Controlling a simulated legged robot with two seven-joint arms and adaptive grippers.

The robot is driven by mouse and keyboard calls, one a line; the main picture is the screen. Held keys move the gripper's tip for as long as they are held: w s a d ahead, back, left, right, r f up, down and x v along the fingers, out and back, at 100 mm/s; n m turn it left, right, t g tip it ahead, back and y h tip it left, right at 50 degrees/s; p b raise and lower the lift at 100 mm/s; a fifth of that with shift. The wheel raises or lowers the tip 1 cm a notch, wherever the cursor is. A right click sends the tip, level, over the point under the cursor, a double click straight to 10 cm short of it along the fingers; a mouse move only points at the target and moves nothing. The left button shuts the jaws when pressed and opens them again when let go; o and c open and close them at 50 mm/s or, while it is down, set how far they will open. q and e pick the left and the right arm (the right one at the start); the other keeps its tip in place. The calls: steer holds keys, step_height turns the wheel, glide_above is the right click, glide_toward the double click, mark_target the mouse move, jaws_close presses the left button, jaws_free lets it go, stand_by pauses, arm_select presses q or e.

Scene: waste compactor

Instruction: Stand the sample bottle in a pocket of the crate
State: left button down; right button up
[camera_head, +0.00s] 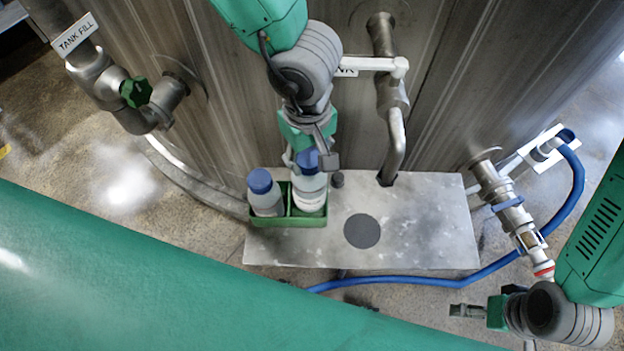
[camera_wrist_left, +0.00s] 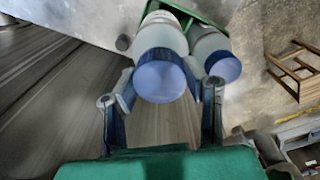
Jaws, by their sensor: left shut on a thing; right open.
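The green crate (camera_head: 288,221) stands on the left part of a metal shelf. A bottle with a blue cap (camera_head: 309,190) is upright at the crate's right pocket, its lower end behind the front wall; I cannot tell if it rests on the pocket floor. My left gripper (camera_head: 318,157) is shut on this bottle near its cap, from above. In the left wrist view the bottle's cap (camera_wrist_left: 159,80) is between the fingers. A second blue-capped bottle (camera_head: 266,196) stands in the left pocket. My right gripper (camera_head: 468,310) is open and empty at the lower right, away from the crate.
The metal shelf (camera_head: 430,220) has free room right of the crate, with a dark round disc (camera_head: 362,231) and a bent drain pipe (camera_head: 394,150) above it. The tank wall (camera_head: 240,100) rises behind.

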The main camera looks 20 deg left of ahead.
arm_select(q)
steer(key=f, duration=0.3)
steer(key=shift+a+f+b, duration=0.3)
steer(key=shift+f, duration=0.1)
step_height(320, 180, down, 3)
steer(key=shift+d+r+b, duration=0.1)
steer(key=shift+d+b, duration=0.05)
steer(key=shift+b, duration=0.15)
steer(key=shift+w+d, duration=0.1)
steer(key=shift+d, duration=0.05)
steer(key=c, duration=1.3)
jaws_free()
steer(key=o, duration=0.3)
steer(key=shift+o, duration=0.2)
steer(key=shift+a, duration=0.2)
